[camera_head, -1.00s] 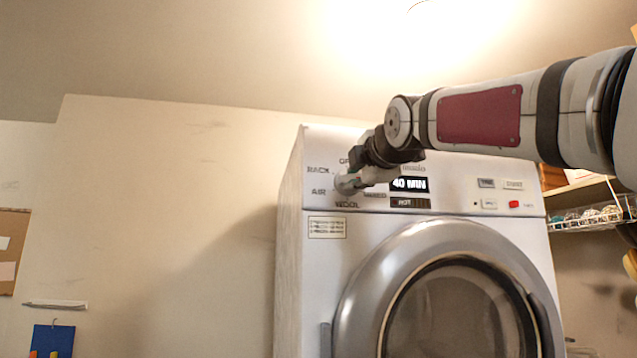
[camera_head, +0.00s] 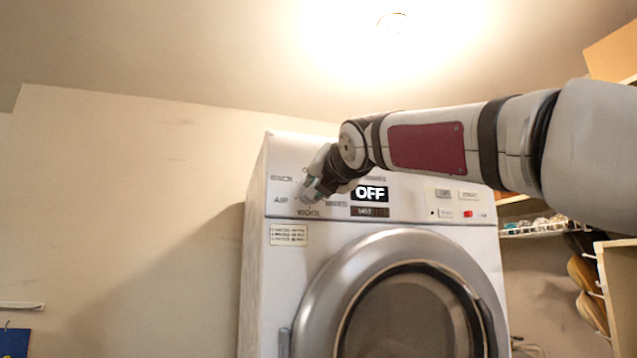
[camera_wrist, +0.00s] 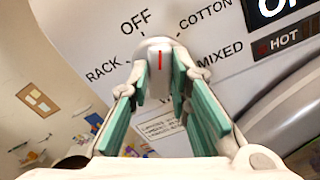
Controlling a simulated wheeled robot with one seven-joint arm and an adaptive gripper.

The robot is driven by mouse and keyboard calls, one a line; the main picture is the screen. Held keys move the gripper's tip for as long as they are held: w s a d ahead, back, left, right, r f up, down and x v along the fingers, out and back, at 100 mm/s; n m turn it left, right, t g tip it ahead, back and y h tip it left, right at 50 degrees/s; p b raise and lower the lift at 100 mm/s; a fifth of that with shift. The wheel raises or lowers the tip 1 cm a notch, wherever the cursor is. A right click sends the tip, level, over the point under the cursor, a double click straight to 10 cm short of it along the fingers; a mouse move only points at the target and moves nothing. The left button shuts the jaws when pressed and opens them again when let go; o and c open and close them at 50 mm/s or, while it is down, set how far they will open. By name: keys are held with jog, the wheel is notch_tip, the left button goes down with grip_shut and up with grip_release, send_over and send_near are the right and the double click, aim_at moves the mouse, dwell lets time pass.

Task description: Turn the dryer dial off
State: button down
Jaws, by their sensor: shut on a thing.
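The white dryer (camera_head: 262,262) stands with its dial in the upper left of the front panel. In the wrist view the dial (camera_wrist: 154,52) is a white knob with a red line, its upper end toward the OFF label (camera_wrist: 136,22). Labels RACK, COTTON and MIXED ring it. My gripper (camera_wrist: 160,80) has its green-padded fingers either side of the dial and is shut on it. In the head view my gripper (camera_head: 312,188) covers most of the dial. The display (camera_head: 370,193) reads OFF.
The dryer's round door (camera_head: 312,300) is closed below the panel. Shelves with a wire rack (camera_head: 540,229) stand at the right.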

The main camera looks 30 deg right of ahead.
jog(key=n, duration=0.5)
jog(key=shift+f+n+p, duration=0.1)
jog(key=shift+n+p, duration=0.2)
jog(key=shift+p, duration=0.05)
dwell(0.4)
jog(key=c, duration=1.5)
grip_release()
jog(key=v, duration=1.2)
jog(key=shift+a, duration=0.1)
